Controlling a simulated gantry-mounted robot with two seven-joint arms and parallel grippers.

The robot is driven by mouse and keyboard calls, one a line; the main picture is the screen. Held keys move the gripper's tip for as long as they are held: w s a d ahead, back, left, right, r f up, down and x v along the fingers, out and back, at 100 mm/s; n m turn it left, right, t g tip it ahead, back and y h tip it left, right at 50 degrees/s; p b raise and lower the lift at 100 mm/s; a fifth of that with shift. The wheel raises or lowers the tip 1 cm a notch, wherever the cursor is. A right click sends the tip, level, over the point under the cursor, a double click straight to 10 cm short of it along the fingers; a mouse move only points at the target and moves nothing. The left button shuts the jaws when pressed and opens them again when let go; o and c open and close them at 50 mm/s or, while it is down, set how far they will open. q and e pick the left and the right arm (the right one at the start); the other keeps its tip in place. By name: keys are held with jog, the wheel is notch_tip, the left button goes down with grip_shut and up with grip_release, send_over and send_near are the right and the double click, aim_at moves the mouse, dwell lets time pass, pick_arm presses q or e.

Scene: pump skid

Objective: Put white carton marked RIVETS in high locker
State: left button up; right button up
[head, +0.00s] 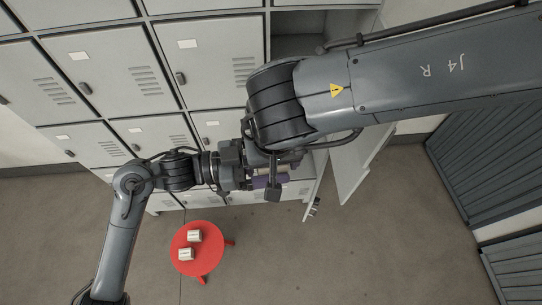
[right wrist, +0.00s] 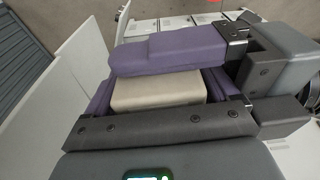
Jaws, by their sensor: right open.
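A pale carton (right wrist: 158,91) sits between purple finger pads in the right wrist view; no marking shows on its visible face. My left gripper (head: 258,181) appears shut on it, with one purple finger lying across it in the right wrist view. My right gripper (head: 274,184) is open, its pads on either side of the carton. The two grippers overlap closely in the head view, hiding the carton. In the upper row, an open locker compartment (head: 298,45) shows a dark inside, partly covered by my right arm.
A red round stool (head: 212,263) holds two small white cartons (head: 194,236) (head: 185,254). Grey lockers (head: 90,60) fill the back. An open locker door (head: 355,165) juts out below my right arm. Dark ribbed panels (head: 490,140) stand at right. Floor right of the stool is clear.

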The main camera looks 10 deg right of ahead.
pick_arm(q)
jog(key=shift+s+d+r, duration=0.1)
pick_arm(e)
jog(key=shift+a+r, duration=0.15)
jog(key=shift+a, duration=0.05)
